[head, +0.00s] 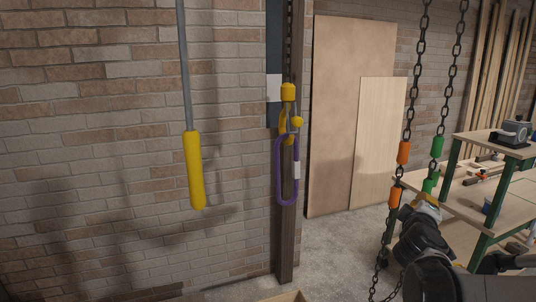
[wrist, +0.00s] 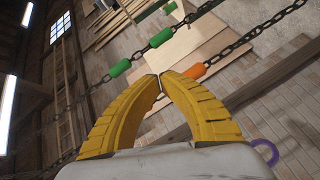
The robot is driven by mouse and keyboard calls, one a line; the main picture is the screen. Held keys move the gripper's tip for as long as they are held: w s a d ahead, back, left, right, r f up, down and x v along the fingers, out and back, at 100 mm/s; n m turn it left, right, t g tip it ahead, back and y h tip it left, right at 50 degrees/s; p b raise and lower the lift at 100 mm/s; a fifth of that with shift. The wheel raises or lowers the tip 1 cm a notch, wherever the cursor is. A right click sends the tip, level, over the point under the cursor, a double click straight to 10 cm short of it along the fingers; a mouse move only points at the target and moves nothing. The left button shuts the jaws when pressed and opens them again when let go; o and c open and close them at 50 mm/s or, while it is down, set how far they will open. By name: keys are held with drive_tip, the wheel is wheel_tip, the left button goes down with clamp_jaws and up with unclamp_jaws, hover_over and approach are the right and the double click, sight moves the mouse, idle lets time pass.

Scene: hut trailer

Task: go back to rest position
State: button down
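My gripper (wrist: 159,78) shows in the wrist view with its two yellow ribbed fingers curved together, the tips meeting or nearly so. Nothing shows between them. In the head view my dark arm reaches in from the lower right, and its end is beside the hanging chains (head: 407,120). The fingers are hard to make out there. A purple loop (head: 279,170) hangs from a yellow hook (head: 288,93) on a dark post, well left of my arm. Part of the purple loop also shows at the lower right in the wrist view (wrist: 273,151).
The chains carry orange (head: 404,152) and green (head: 437,146) sleeves close to my arm. A green-legged workbench (head: 460,195) with tools stands at the right. A yellow-handled rod (head: 195,170) hangs at the left. Wooden panels (head: 335,110) lean on the brick wall. Floor shows between post and chains.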

drive_tip(key=s+a+f+m+g+y, duration=0.3)
drive_tip(key=s+a+f+y, duration=0.1)
drive_tip(key=s+a, duration=0.7)
drive_tip(key=s+a+f+m+g+y, duration=0.3)
drive_tip(key=s+a+f+y, duration=0.2)
drive_tip(key=s+a, duration=0.6)
drive_tip(key=s+f, duration=0.2)
drive_tip(key=s, duration=0.1)
drive_tip(key=shift+s+a+m+g, duration=0.3)
drive_tip(key=shift+a+m+g, duration=0.05)
drive_tip(key=shift+m+g, duration=0.05)
